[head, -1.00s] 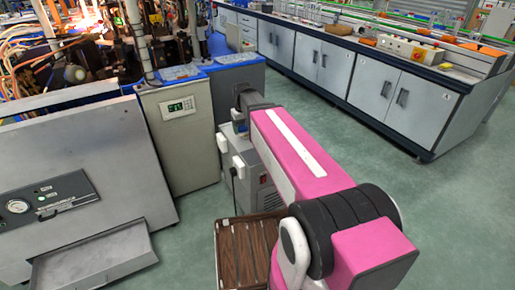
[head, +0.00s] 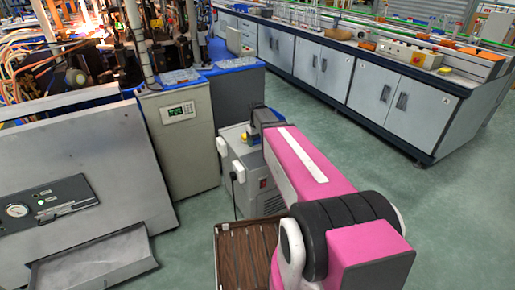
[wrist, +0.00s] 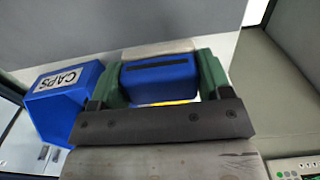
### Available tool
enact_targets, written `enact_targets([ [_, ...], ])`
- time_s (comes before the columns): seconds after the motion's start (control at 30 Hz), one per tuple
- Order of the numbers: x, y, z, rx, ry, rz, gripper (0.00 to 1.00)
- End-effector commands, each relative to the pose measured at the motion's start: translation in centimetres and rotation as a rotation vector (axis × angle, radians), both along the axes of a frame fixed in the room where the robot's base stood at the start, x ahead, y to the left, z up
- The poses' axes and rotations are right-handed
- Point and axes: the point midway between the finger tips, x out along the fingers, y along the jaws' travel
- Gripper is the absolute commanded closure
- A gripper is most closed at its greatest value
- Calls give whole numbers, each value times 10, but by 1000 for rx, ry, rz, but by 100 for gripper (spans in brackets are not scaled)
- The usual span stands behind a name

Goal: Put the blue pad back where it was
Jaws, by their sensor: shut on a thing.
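In the wrist view the blue pad (wrist: 158,84), a blue block with a dark strip along its upper face, sits between the two green fingers of my gripper (wrist: 160,66). The fingers press on its left and right sides. A thin yellow strip shows just below the pad. A pale grey surface lies behind it; I cannot tell whether the pad touches it. In the head view my pink arm reaches away from me, and my gripper and the pad are hidden there.
A blue bin labelled CAPS (wrist: 64,100) is close left of my gripper in the wrist view. In the head view a beige cabinet with a green display (head: 178,130) and a grey wheeled unit (head: 240,172) stand near the arm. Open floor (head: 345,150) lies to the right.

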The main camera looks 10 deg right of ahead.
Motion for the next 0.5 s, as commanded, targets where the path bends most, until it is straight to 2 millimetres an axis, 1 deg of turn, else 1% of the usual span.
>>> enact_targets([
  [0.17, 2, -3, -8, 0, 1, 1, 47],
  [0.27, 2, -3, -18, 0, 2, 1, 47],
  [0.4, 2, -3, -38, 0, 2, 0, 47],
  [0.5, 2, -3, -42, 0, 1, 0, 47],
])
